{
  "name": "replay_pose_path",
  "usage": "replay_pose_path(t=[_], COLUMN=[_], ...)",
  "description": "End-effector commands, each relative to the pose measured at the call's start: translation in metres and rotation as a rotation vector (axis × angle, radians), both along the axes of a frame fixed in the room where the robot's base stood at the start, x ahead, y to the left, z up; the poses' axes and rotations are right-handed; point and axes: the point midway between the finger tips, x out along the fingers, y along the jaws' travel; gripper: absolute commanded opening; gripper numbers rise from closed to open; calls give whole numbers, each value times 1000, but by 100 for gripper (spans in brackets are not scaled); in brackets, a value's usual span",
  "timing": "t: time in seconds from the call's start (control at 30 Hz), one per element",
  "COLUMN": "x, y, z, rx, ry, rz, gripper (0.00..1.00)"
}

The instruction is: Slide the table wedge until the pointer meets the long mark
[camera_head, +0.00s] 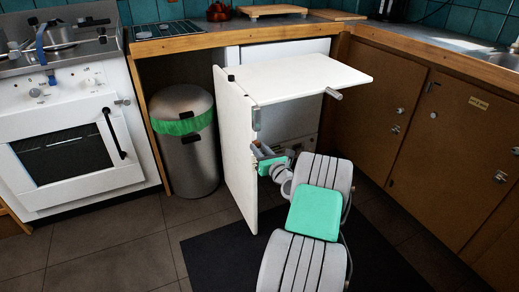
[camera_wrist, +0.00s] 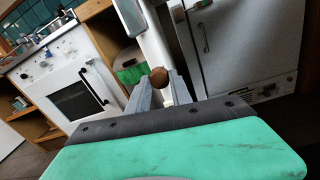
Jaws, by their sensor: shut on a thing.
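The white table has a flat top (camera_head: 310,76) and an upright side panel (camera_head: 233,150). My gripper (camera_head: 261,150) is low beneath the top, just right of that panel. In the wrist view, my gripper (camera_wrist: 160,84) has its two grey fingers on either side of a round brown knob (camera_wrist: 159,76), shut on it. A white upright part (camera_wrist: 155,48) stands behind the knob. Whether the knob belongs to the wedge cannot be told. The wedge's outline, the pointer and the long mark cannot be made out in either view.
A steel bin (camera_head: 184,150) with a green liner stands left of the panel, beside the white stove (camera_head: 72,140). Wooden cabinets (camera_head: 440,135) line the right side. A dark mat (camera_head: 220,258) lies on the tiled floor. The table top is bare.

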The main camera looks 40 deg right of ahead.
Motion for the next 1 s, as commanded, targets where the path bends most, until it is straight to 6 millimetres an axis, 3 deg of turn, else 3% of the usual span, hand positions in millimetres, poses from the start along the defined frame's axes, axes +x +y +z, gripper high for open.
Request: replay_pose_path(t=[0.63, 0.67, 0.9, 1.0], x=[-10, -10, -10, -10], y=[3, 3, 3, 3], z=[0, 0, 0, 0], rx=[0, 0, 0, 0], ry=[-1, -1, 0, 0], rz=[-1, -1, 0, 0], gripper=[0, 27, 46, 48])
